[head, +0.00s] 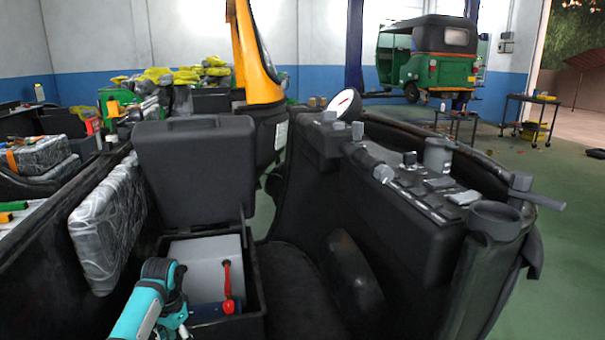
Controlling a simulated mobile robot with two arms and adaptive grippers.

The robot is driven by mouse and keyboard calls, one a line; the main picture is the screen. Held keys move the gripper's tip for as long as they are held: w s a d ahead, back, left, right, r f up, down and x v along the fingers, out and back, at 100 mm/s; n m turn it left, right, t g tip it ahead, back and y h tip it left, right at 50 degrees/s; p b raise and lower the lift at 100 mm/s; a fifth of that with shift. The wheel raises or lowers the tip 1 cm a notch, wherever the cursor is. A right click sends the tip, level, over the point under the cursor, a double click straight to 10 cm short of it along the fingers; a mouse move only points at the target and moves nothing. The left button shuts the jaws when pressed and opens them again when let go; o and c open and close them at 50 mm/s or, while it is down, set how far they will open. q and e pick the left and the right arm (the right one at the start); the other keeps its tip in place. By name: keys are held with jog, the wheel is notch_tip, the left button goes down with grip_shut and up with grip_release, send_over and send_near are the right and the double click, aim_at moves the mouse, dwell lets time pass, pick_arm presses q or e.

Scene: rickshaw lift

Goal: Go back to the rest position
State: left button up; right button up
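A teal and black arm of mine (145,305) reaches in from the bottom left, in front of an open black box (257,308). No gripper fingers show on it; if its gripper is in the picture, it is hidden behind the arm. My other arm and its gripper are out of the picture. The black box has its lid (195,160) standing up. Inside it are a light grey panel (205,250), a red-handled tool (228,285) and a dark blue item (206,312).
A black dashboard-like body (400,215) with a gauge (344,104) stands close on the right. A wrapped package (108,225) leans at the left. A green rickshaw (430,58) is raised at the back. Green floor (565,250) is open at the right.

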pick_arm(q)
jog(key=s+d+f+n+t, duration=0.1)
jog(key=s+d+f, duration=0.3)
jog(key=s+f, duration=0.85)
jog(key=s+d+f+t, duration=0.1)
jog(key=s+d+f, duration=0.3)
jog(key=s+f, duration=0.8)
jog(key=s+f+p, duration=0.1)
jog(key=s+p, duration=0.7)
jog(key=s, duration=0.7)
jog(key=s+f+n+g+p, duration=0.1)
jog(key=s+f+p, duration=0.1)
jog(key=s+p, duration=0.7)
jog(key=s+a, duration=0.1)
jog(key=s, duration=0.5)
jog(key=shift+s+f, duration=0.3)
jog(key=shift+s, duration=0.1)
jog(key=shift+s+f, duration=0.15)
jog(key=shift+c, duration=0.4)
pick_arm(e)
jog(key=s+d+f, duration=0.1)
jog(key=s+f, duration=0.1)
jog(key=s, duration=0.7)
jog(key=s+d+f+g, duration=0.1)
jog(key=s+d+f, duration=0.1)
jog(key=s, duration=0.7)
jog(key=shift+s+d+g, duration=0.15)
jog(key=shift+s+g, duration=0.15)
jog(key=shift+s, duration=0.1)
